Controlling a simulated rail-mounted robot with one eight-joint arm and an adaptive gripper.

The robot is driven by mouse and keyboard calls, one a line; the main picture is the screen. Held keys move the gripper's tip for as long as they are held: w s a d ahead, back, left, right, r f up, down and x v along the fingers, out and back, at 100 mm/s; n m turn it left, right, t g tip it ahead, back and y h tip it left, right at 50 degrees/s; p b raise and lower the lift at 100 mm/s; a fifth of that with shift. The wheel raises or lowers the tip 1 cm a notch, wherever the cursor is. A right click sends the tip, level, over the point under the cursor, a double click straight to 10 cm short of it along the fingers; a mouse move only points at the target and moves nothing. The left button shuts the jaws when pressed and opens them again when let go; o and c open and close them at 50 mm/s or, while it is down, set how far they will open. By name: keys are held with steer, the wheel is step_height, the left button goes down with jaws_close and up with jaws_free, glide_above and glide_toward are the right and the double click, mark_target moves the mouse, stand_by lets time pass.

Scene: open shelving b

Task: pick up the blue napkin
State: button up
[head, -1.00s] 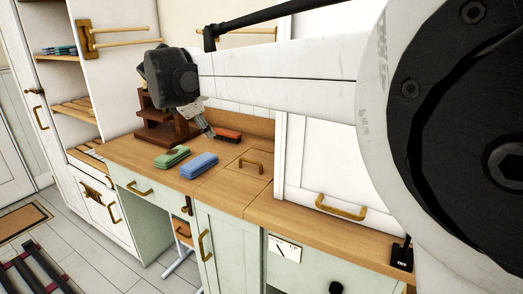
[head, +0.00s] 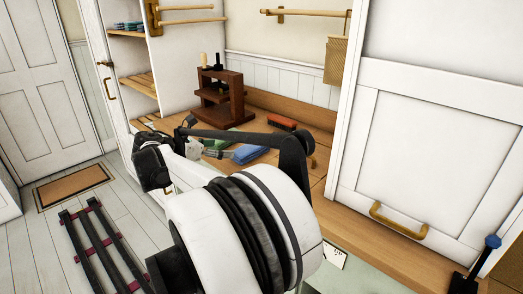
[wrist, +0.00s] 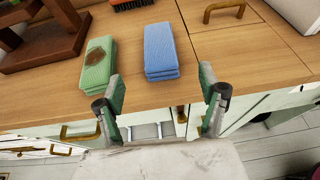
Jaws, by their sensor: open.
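The blue napkin (wrist: 160,48) is a folded stack lying flat on the wooden counter in the wrist view. In the head view the blue napkin (head: 249,154) is partly hidden by my arm. My gripper (wrist: 161,77) is open and empty in the wrist view, its two fingers spread at the near end of the napkin, one toward each side. No contact with the napkin shows. In the head view my gripper (head: 208,153) is small, left of the napkin and partly covered by my arm.
A green folded cloth (wrist: 97,62) with a brown patch lies just left of the blue napkin. A red-brown brush (head: 282,122) and a dark wooden stand (head: 220,100) are farther back. A brass handle (wrist: 224,10) is right. The counter's front edge is close by.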

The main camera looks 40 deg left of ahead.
mark_target(246, 149)
steer(key=x, duration=0.8)
steer(key=shift+w+f+b, duration=0.15)
steer(key=shift+w+b, duration=0.1)
steer(key=shift+b, duration=0.1)
steer(key=x, duration=0.5)
steer(key=shift+s+f+b, duration=0.15)
steer(key=shift+f+b, duration=0.05)
steer(key=shift+b, duration=0.1)
steer(key=shift+a, duration=0.1)
steer(key=shift+c, duration=0.4)
steer(key=c, duration=1.2)
steer(key=shift+r, duration=0.15)
steer(key=shift+c, duration=0.2)
